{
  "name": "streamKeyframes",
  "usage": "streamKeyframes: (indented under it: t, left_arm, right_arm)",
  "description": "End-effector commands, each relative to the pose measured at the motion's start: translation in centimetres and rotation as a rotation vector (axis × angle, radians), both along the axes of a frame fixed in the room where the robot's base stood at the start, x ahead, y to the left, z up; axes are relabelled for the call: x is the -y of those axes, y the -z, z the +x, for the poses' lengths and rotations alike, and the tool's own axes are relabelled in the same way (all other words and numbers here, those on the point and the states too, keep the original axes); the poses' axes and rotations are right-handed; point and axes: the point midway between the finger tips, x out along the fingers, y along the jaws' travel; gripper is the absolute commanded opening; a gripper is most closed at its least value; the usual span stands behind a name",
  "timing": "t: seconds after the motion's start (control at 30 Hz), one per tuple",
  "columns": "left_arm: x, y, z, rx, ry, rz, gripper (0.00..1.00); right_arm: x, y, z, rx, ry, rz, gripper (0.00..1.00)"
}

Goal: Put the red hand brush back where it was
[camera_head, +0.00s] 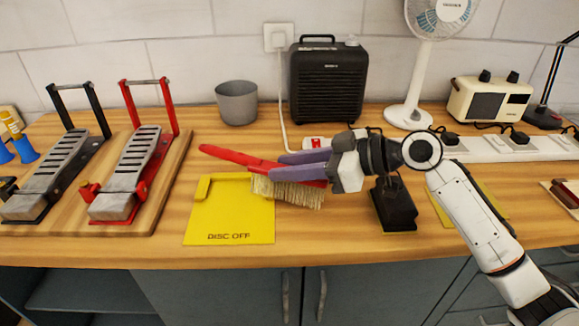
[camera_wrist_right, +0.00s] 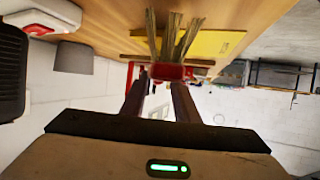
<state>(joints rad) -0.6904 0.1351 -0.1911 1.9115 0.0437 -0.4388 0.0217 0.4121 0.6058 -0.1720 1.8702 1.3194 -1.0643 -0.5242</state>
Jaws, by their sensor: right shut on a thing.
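The red hand brush (camera_head: 227,154) has a long red handle pointing left and pale bristles (camera_head: 290,192) facing down. My right gripper (camera_head: 283,166), with purple fingers, is shut on the brush near its bristle head. In the right wrist view the brush's red body (camera_wrist_right: 172,72) sits between the fingertips, with bristles pointing away to the top. The brush overlaps the right edge of a yellow mat (camera_head: 225,220) marked "DISC OFF"; its exact height above the bench is hard to tell. My left gripper is not in view.
Another yellow mat (camera_head: 492,198) is partly hidden.

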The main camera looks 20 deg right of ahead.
Motion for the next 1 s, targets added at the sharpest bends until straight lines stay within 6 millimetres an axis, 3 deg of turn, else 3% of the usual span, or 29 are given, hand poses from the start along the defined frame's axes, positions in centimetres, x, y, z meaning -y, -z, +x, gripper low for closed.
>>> streamKeyframes:
  t: [0.77, 0.8, 0.87, 1.0]
  left_arm:
    - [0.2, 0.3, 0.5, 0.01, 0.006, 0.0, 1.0]
    - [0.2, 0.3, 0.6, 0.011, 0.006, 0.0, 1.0]
    - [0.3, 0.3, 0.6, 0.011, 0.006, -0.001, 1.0]
    - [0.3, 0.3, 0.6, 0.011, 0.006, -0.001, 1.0]
  right_arm:
    - [0.0, 1.4, 0.0, 0.004, 0.0, 0.001, 0.0]
    - [0.0, 1.5, 0.0, 0.001, 0.0, -0.001, 0.35]
    - [0.0, 1.5, 0.0, 0.001, 0.001, -0.001, 0.45]
    - [0.0, 1.5, 0.0, 0.001, 0.001, -0.001, 0.47]
